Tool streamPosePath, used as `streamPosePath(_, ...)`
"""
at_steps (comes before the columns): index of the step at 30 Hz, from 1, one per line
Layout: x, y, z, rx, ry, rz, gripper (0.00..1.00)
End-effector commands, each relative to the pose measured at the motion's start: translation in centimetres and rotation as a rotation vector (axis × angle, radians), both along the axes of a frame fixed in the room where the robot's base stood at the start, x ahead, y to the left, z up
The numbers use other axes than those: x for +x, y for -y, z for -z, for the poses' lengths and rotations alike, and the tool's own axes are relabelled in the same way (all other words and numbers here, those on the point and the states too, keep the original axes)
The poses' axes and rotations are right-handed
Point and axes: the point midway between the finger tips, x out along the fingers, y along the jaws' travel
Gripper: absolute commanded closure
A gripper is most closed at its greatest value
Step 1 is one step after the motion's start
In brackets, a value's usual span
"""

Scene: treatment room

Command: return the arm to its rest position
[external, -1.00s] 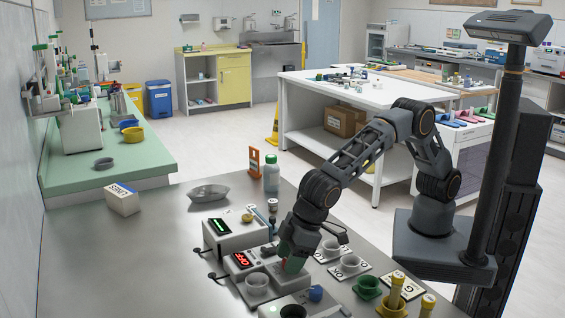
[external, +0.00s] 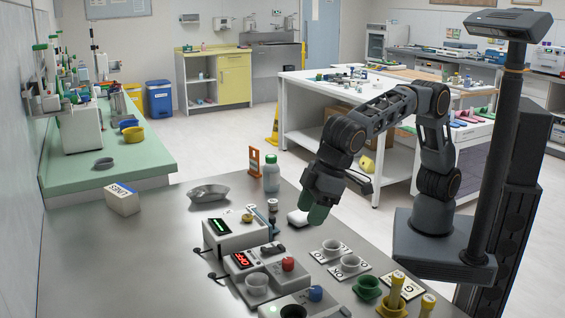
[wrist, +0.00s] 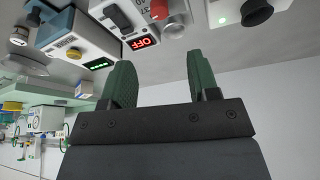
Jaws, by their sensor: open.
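My gripper (external: 312,212) hangs above the grey steel table, behind and to the right of the device with the red OFF display (external: 243,260). In the wrist view its two green fingers (wrist: 161,82) stand wide apart with nothing between them. The device's red knob (external: 288,264) is uncovered, and my fingers are clear of it. The OFF display also shows upside down in the wrist view (wrist: 143,42). My arm is bent, reaching from its base at the right out over the table.
A device with a green display (external: 219,226) stands beside the OFF device. White cups (external: 331,246), a green cup (external: 367,287) and yellow pieces (external: 396,285) stand near the front right.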

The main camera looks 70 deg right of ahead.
Motion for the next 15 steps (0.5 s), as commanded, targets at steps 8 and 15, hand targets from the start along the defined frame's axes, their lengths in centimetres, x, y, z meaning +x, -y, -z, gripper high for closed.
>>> streamPosePath(8, -0.30, 0.19, -0.81, -0.001, -0.001, 0.000, 0.45)
streamPosePath(15, -0.29, 0.19, -0.81, 0.000, 0.000, 0.000, 0.45)
